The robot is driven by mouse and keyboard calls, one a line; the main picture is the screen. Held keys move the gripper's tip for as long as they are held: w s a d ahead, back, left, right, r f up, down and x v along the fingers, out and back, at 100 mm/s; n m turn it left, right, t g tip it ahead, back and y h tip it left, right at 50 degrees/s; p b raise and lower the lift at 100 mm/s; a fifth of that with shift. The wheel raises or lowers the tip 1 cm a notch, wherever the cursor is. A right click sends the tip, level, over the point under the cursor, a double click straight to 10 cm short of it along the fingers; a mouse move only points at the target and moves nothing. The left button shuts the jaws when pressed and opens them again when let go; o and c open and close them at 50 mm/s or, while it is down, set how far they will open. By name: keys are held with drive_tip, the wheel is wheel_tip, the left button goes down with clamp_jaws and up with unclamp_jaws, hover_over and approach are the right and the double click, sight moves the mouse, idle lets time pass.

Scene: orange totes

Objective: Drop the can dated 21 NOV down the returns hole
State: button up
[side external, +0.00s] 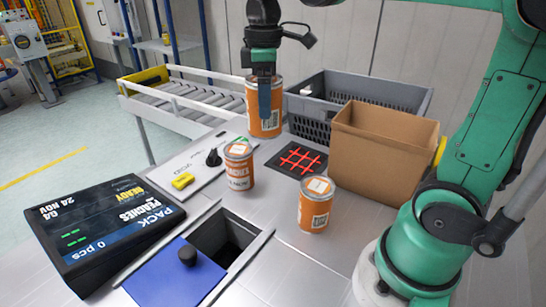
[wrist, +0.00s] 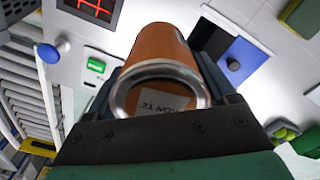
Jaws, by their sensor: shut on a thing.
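My gripper (side external: 264,108) is shut on an orange can (side external: 277,108) and holds it upright above the bench, behind the other cans. In the wrist view this can (wrist: 158,46) fills the middle; its lid label appears to read 21 NOV, seen at an angle. Two similar orange-and-white cans stand on the bench, one in the middle (side external: 239,168) and one nearer on the right (side external: 315,208); their dates are too small to read. The square returns hole (side external: 232,236) is open at the front, with its blue lid (side external: 172,278) to its left. The hole also shows dark in the wrist view (wrist: 212,43).
A black display (side external: 105,225) reads PACK PEACHES, 24 NOV, 0 pcs. A red-grid mat (side external: 300,159), cardboard box (side external: 385,150) and grey crate (side external: 350,88) are on the right. A roller conveyor (side external: 190,98) runs behind.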

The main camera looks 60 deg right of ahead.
drive_tip(key=a+f+n, duration=0.4)
drive_tip(key=a+f, duration=0.9)
drive_tip(key=f, duration=0.1)
drive_tip(key=shift+w+f, duration=0.15)
drive_tip(key=shift+w, duration=0.05)
drive_tip(key=o, duration=1.5)
drive_tip(key=shift+r, duration=2.85)
drive_tip(key=shift+s+d+r+m+t, duration=0.3)
drive_tip(key=shift+s+d+m+t, duration=0.4)
drive_tip(key=shift+d+m+t, duration=0.9)
drive_tip(key=shift+s+d+r+m+t, duration=0.25)
drive_tip(key=shift+s+d+m+t, duration=0.65)
drive_tip(key=shift+m, duration=1.3)
drive_tip(key=shift+s+d+r+m+t, duration=0.3)
drive_tip(key=shift+s+d+m+t, duration=0.2)
drive_tip(key=shift+d+m+t, duration=0.9)
